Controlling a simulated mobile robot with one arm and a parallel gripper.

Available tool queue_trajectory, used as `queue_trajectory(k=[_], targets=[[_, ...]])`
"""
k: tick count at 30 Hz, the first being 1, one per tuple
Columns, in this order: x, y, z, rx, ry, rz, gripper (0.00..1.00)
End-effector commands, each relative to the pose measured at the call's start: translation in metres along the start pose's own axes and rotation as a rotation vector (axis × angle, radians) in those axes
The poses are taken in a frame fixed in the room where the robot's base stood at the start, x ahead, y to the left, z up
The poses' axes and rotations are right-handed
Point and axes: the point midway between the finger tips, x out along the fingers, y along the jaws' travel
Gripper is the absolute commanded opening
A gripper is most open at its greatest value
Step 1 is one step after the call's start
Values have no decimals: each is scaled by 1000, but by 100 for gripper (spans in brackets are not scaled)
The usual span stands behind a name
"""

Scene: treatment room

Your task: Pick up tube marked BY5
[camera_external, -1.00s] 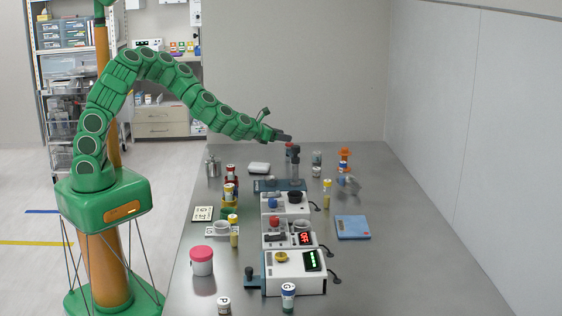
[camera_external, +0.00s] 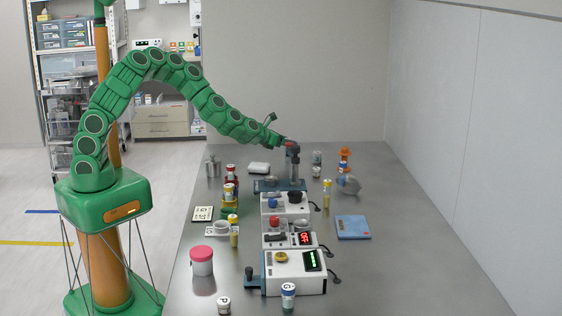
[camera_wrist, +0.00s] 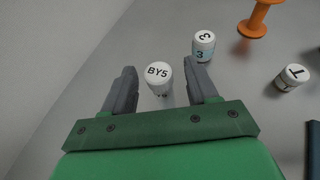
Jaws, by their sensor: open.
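The tube marked BY5 (camera_wrist: 158,76) has a white round cap with black lettering. In the wrist view it stands on the grey table between the two fingers of my gripper (camera_wrist: 161,68), with gaps on both sides. My gripper is open and empty, and the cap lies nearer the finger tips than the palm. In the external view my gripper (camera_external: 291,146) is over the far part of the table, by the grey post of a blue-based stand. I cannot make out the BY5 tube there.
In the wrist view a white tube marked 3 (camera_wrist: 203,46) stands close beyond the right finger. A tube marked T (camera_wrist: 292,77) and an orange spool-shaped thing (camera_wrist: 259,18) are further right. The blue-based stand (camera_external: 266,186) and white devices (camera_external: 296,272) fill the table's middle.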

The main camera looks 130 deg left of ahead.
Motion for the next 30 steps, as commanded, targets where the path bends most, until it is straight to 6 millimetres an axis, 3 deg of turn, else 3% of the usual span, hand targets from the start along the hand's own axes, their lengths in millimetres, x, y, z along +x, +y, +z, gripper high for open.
queue_trajectory(k=[7, 18, 27, 30], targets=[[20, 1, 0, 2, -1, 1, 58], [24, 0, 1, 0, -1, 0, 58], [24, 0, 1, 0, -1, 0, 12], [24, 0, 1, 0, -1, 0, 3]])
